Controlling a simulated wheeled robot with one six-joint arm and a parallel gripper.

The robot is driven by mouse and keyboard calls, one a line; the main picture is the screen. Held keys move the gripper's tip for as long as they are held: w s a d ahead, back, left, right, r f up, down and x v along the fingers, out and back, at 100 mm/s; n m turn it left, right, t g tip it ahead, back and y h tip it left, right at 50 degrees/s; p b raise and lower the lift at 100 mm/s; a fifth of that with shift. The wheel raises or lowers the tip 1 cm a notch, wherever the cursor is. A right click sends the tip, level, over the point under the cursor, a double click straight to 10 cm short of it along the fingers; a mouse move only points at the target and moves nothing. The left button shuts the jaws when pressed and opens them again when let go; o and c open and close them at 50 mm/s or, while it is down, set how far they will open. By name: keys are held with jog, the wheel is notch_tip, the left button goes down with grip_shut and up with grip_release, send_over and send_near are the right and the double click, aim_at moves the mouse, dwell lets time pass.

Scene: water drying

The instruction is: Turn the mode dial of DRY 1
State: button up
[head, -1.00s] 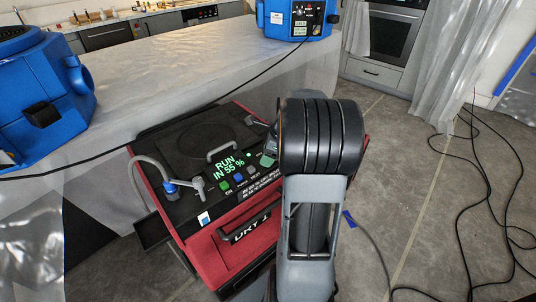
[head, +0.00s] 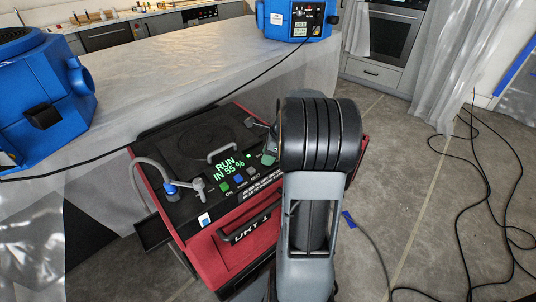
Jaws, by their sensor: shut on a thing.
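DRY 1 (head: 236,243) is the red and black machine on the floor in the middle of the head view. Its lit green display reads RUN IN 55 % (head: 226,166). Coloured buttons (head: 238,180) sit below the display. My gripper (head: 268,157) shows only as a small grey-green part at the panel's right side, left of my dark wrist. It is shut on what seems to be the mode dial. The dial and the fingertips are hidden behind my arm, so the dial's setting cannot be seen.
A grey hose with a blue fitting (head: 170,187) is at the panel's left. Blue machines stand at the left (head: 45,95) and at the back (head: 295,18) on a plastic-covered counter (head: 160,75). Black cables (head: 470,200) lie on the floor at right.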

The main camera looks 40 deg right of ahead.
jog(key=n+g+p, duration=0.1)
jog(key=n+p, duration=0.1)
jog(key=n, duration=0.1)
jog(key=n+g+y+p, duration=0.1)
jog(key=n+p, duration=0.1)
jog(key=n, duration=0.1)
jog(key=shift+w+r, duration=0.15)
jog(key=n+g+p, duration=0.2)
jog(key=n, duration=0.3)
jog(key=shift+w+p, duration=0.1)
jog(key=shift+p, duration=0.2)
jog(key=n+g, duration=0.1)
jog(key=n, duration=0.2)
jog(key=n+g+h+p, duration=0.1)
jog(key=n, duration=0.2)
jog(key=shift+w+n+p, duration=0.15)
jog(key=shift+n+p, duration=0.15)
jog(key=shift+n, duration=0.1)
jog(key=shift+a+n+g+h+p, duration=0.15)
jog(key=shift+n+g+h, duration=0.25)
jog(key=shift+n, duration=0.9)
jog(key=shift+n+g+h+p, duration=0.15)
jog(key=shift+n+g+h, duration=0.25)
jog(key=shift+n, duration=0.9)
jog(key=o, duration=0.9)
